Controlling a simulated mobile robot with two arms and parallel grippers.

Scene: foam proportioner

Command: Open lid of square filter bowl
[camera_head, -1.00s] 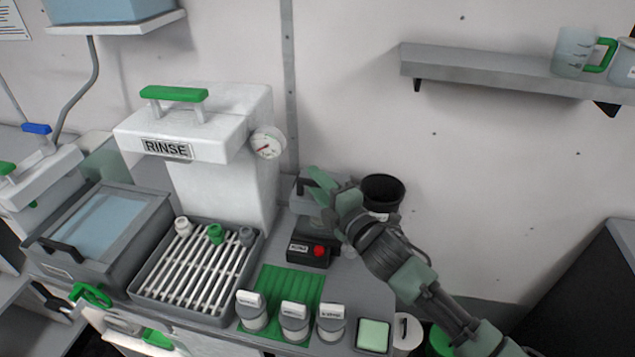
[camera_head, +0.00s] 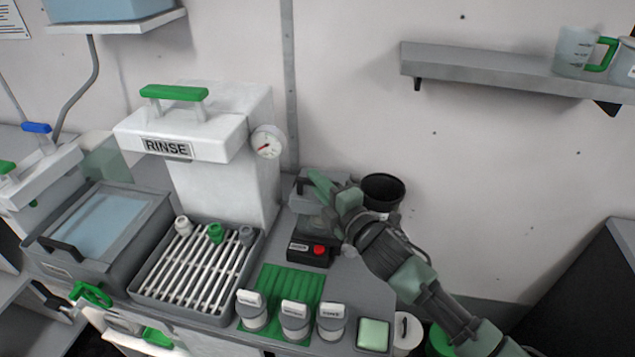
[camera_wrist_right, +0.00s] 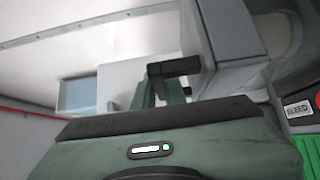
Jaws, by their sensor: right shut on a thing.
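The square filter bowl (camera_head: 298,204) is a small grey box at the back of the counter, right of the RINSE unit and partly hidden by my right gripper. Its lid carries a dark handle (camera_head: 303,184). My right gripper (camera_head: 318,182) comes in from the right with green fingers and is shut at this handle. In the right wrist view the dark handle (camera_wrist_right: 174,67) shows at the gripper's fingertips (camera_wrist_right: 163,88). The lid looks down or nearly so; any gap under it is hidden. My left gripper is not in view.
A black cup (camera_head: 383,189) stands just behind my right wrist. A black box with a red button (camera_head: 319,250) sits in front of the bowl. The white RINSE unit (camera_head: 215,150) stands left. Several capped containers (camera_head: 295,322) line the front. A shelf (camera_head: 490,75) hangs above right.

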